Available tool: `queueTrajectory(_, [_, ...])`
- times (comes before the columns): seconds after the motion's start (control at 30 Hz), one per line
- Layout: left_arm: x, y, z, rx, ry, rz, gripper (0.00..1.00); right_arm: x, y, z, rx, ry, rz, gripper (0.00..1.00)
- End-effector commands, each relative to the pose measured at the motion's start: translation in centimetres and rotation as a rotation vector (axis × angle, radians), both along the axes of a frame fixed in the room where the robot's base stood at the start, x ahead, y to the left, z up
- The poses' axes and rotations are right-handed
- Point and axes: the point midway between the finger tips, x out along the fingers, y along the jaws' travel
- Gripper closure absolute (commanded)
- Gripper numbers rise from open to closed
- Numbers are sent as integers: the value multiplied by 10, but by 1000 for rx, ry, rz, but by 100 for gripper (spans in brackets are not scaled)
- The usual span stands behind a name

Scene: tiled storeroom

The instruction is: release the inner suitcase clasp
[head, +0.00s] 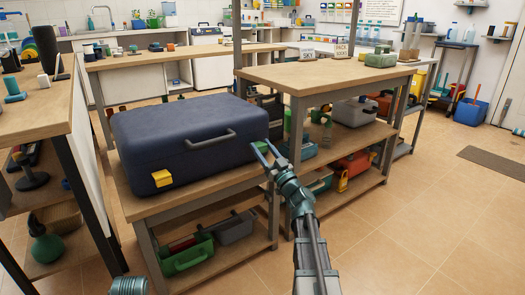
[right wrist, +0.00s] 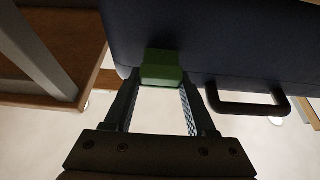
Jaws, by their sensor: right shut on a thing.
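A dark blue suitcase (head: 185,140) lies closed on a wooden-topped bench, its handle (head: 210,138) on the side facing me. A yellow clasp (head: 161,178) is near the left end of that side. A green clasp (right wrist: 161,68) is at the other end, mostly hidden by my gripper in the head view. My right gripper (head: 262,143) reaches the suitcase's right front corner. In the right wrist view its fingers stand on either side of the green clasp, shut on it. My left gripper is out of view.
The bench's lower shelf holds a green crate (head: 187,257) and a grey bin (head: 234,228). A taller bench (head: 320,75) stands close to the right, with cases on its shelf. Another bench (head: 38,106) stands at the left. Open tiled floor (head: 430,215) lies to the right.

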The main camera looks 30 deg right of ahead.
Motion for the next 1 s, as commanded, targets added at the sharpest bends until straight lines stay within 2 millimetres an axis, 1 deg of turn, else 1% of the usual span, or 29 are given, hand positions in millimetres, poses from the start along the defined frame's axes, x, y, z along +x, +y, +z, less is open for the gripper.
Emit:
queueTrajectory(0.07, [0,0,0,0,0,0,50,0,1,-1,-2,2,0,99])
queueTrajectory(0.1, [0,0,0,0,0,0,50,0,1,-1,-2,2,0,40])
queueTrajectory(0.23, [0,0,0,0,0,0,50,0,0,0,-1,2,1,17])
queueTrajectory(0.27, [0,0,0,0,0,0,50,0,0,0,-1,2,1,14])
queueTrajectory(0.53, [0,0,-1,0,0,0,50,-1,0,-1,0,2,0,14])
queueTrajectory(0.67, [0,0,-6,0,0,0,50,-10,0,-7,-1,2,-1,14])
queueTrajectory(0.7, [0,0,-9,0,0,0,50,-16,0,-9,-1,2,-1,14])
queueTrajectory(0.77, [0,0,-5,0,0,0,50,-28,-1,-6,-2,2,-2,14])
queueTrajectory(1.0, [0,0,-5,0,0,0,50,-81,-4,-6,-1,2,-3,14])
